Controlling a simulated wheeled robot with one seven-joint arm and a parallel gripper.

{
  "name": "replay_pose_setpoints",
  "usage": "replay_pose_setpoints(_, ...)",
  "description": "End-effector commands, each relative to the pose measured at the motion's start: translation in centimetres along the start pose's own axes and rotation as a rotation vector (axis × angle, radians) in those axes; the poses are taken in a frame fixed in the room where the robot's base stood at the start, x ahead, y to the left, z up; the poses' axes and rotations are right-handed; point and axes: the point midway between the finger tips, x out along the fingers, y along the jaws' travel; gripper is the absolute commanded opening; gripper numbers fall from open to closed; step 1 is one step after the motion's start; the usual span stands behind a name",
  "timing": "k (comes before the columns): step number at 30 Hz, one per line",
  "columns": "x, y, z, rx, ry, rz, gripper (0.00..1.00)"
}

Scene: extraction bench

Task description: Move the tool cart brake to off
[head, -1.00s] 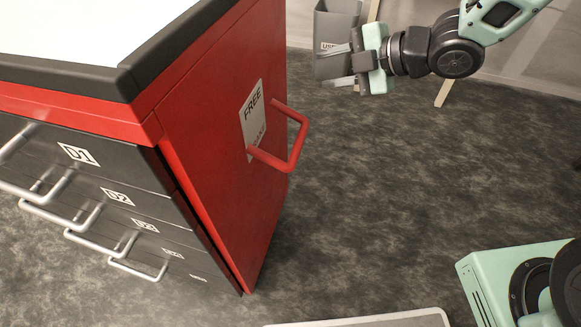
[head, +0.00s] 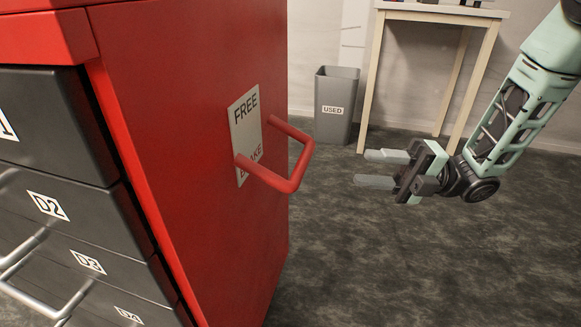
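The red tool cart (head: 215,60) fills the left of the head view. Its side panel carries a white sign (head: 245,118) reading FREE at the top and BRAKE, partly covered, at the bottom. A red U-shaped bar (head: 300,165) sticks out from the panel at the sign, one end near its lower part. My gripper (head: 369,169) is to the right of the bar with its fingers pointing left toward it. The two fingers are apart with nothing between them. A gap shows between the fingertips and the bar.
Dark drawers with labels, such as D2 (head: 48,205), and metal handles face the lower left. A grey bin (head: 336,105) marked USED stands behind, beside a wooden-legged table (head: 440,13). The dark floor (head: 400,270) right of the cart is clear.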

Motion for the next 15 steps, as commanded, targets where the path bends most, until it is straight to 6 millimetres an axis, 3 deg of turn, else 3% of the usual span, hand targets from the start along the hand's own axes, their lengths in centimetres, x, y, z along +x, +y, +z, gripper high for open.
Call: replay_pose_setpoints(15,10.8,-0.2,-0.1,0.000,0.004,-0.001,0.38)
